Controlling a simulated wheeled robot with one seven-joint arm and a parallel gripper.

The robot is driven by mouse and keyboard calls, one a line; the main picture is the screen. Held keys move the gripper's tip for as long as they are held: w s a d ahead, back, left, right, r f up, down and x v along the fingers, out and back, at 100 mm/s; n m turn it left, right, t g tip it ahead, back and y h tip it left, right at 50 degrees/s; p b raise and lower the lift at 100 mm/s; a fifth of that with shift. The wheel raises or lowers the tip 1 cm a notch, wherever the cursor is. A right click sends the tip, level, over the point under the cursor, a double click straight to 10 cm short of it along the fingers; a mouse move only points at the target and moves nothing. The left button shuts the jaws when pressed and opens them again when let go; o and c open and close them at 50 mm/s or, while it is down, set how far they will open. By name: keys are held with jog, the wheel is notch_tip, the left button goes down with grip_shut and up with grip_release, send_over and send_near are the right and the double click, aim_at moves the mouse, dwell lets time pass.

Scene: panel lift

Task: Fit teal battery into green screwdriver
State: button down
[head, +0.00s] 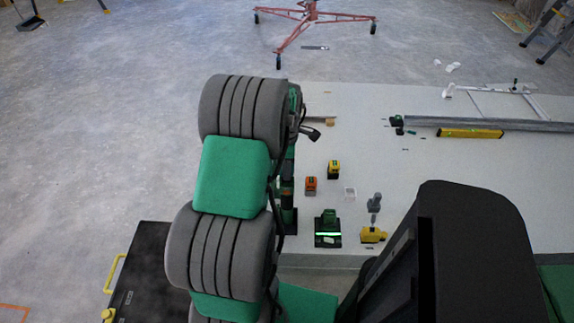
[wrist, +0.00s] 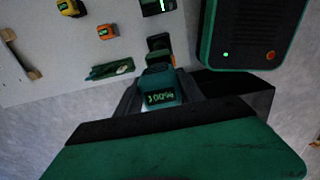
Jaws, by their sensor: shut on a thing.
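The teal battery (wrist: 161,92) is held between the dark fingers of my gripper (wrist: 158,90), its "100%" display facing the wrist camera. Just beyond it in the wrist view stands a dark green piece with a small orange mark (wrist: 159,46), which looks like part of the green screwdriver. The battery's far end overlaps this piece in the picture; I cannot tell whether they touch or are joined. In the head view my arm covers most of this area, and the fingertips and battery cannot be made out.
An orange battery (head: 310,185), a yellow battery (head: 333,168), a charger with a lit green strip (head: 328,229) and a yellow tool (head: 373,235) stand on the pale surface. A flat green item (wrist: 110,70) lies left of my gripper. A yellow level (head: 470,133) lies farther back.

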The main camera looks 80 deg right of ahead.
jog(key=shift+s+f, duration=0.1)
jog(key=shift+f, duration=0.05)
jog(key=shift+f+b, duration=0.3)
jog(key=shift+f, duration=0.25)
dwell(0.9)
jog(key=shift+f+b, duration=0.45)
jog(key=shift+f, duration=0.25)
jog(key=shift+f, duration=0.1)
jog(key=shift+f+b, duration=0.5)
jog(key=shift+f, duration=0.25)
dwell(0.4)
jog(key=c, duration=0.6)
grip_release()
jog(key=shift+c, duration=0.2)
